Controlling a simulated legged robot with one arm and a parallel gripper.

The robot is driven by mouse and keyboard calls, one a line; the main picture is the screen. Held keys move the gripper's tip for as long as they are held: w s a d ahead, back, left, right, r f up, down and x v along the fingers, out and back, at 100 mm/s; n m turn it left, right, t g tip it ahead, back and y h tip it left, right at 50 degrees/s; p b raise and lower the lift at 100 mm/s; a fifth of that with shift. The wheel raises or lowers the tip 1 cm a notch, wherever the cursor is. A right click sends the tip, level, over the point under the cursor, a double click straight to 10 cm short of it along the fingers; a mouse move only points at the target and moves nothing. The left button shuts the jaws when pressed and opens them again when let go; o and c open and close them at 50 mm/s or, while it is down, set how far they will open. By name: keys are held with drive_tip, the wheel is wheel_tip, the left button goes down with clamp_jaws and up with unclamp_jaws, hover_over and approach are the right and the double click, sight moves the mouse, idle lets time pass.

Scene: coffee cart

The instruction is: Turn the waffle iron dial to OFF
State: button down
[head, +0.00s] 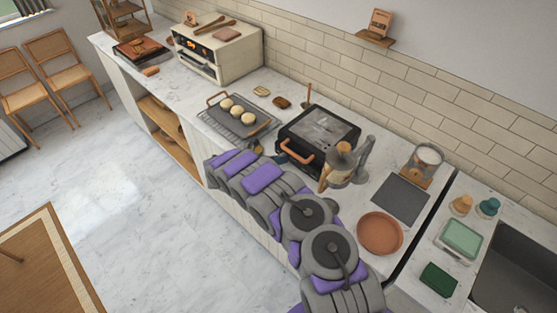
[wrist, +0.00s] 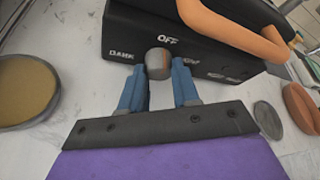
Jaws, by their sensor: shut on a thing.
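The black waffle iron (head: 330,125) stands on the marble counter with its orange handle at the front. In the wrist view its front panel (wrist: 120,40) carries the words DARK at left, OFF at the top and a partly covered label at right. The small grey dial (wrist: 158,63) sits below OFF. My gripper (wrist: 159,74) has its two blue fingers on either side of the dial, shut on it. The way the dial points is too small to tell. In the head view my arm hides the dial and most of the gripper.
The orange handle (wrist: 240,30) juts out just above the dial. A cooling rack (head: 245,128) with a tray of round buns lies left of the iron. A French press (head: 342,168) and a terracotta plate (head: 380,233) stand to the right, close to my arm.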

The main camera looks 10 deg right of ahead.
drive_tip(key=shift+w+a+r, duration=0.15)
drive_tip(key=shift+w, duration=0.05)
idle(0.4)
drive_tip(key=c, duration=1.2)
unclamp_jaws()
drive_tip(key=shift+o, duration=0.5)
drive_tip(key=shift+w, duration=0.1)
drive_tip(key=shift+s+a, duration=0.15)
drive_tip(key=shift+s, duration=0.05)
drive_tip(key=v, duration=1.7)
drive_tip(key=shift+w+a+f+p, duration=0.2)
drive_tip(key=shift+f+p, duration=0.1)
